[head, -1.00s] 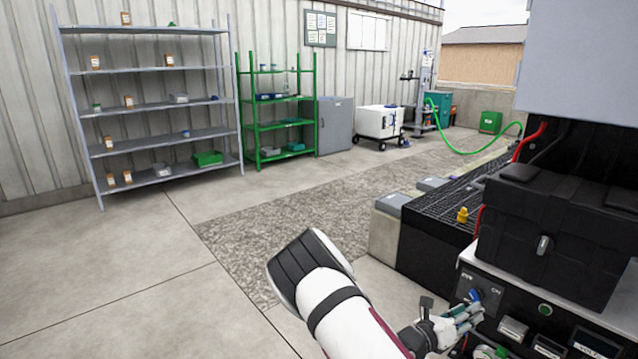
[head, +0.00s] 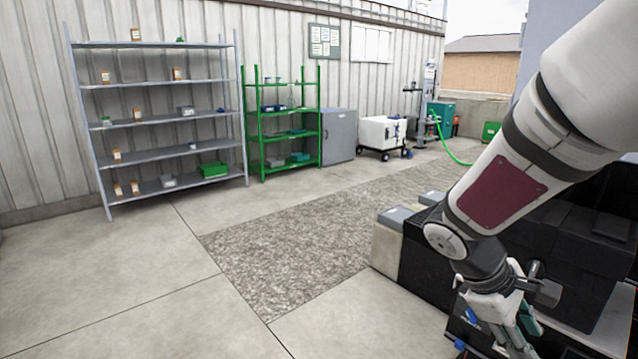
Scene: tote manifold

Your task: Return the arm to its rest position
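My arm reaches in from the upper right of the head view, bent down at the wrist. My gripper (head: 510,338) is at the lower right, pointing down in front of the panel of the black bench. Its fingers are partly cut off by the bottom edge of the picture, and I cannot tell whether they are open or shut. I see nothing clearly held in it. The arm hides much of the black case (head: 590,235) on the bench.
A grey shelf rack (head: 160,117) with small orange-brown containers and a green rack (head: 282,138) stand along the back wall. A grey cabinet (head: 338,136) and a white wheeled cart (head: 382,134) stand beside them. The concrete floor (head: 120,270) at left is clear.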

